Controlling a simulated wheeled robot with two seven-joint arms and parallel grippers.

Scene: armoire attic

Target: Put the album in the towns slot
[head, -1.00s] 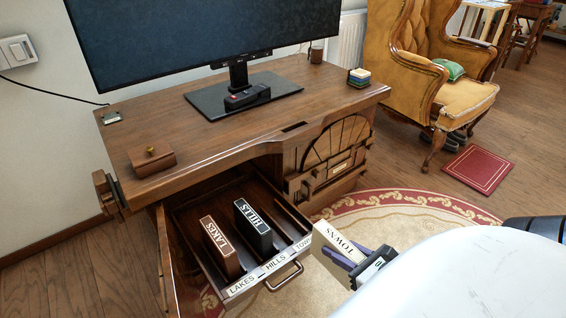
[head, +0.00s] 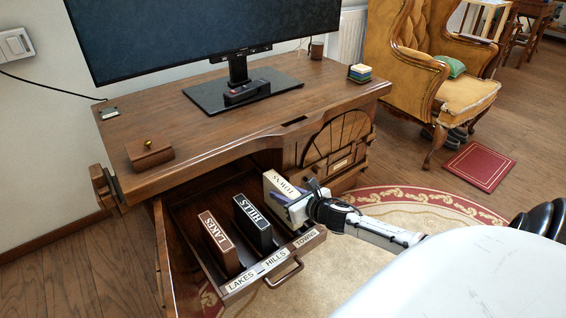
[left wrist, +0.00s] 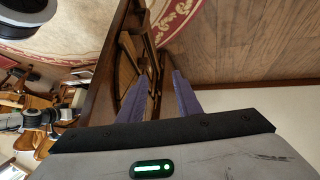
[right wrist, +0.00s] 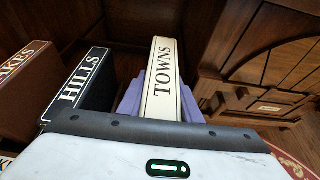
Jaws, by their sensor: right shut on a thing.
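The cream album marked TOWNS (head: 276,184) stands upright in my right gripper (head: 283,199), whose purple fingers are shut on its two sides. It also shows in the right wrist view (right wrist: 162,90). It is over or in the right-hand slot of the open drawer (head: 262,287), behind the TOWNS label (head: 306,239). The gripper hides its lower end, so I cannot tell whether it touches the drawer floor. My left gripper (left wrist: 153,90) is open and empty, its fingers apart, in the left wrist view.
The brown LAKES album (head: 218,243) and black HILLS album (head: 253,222) stand in the left and middle slots. The wooden desk (head: 200,125) overhangs the drawer's back. Its carved front (head: 335,150) stands to the right.

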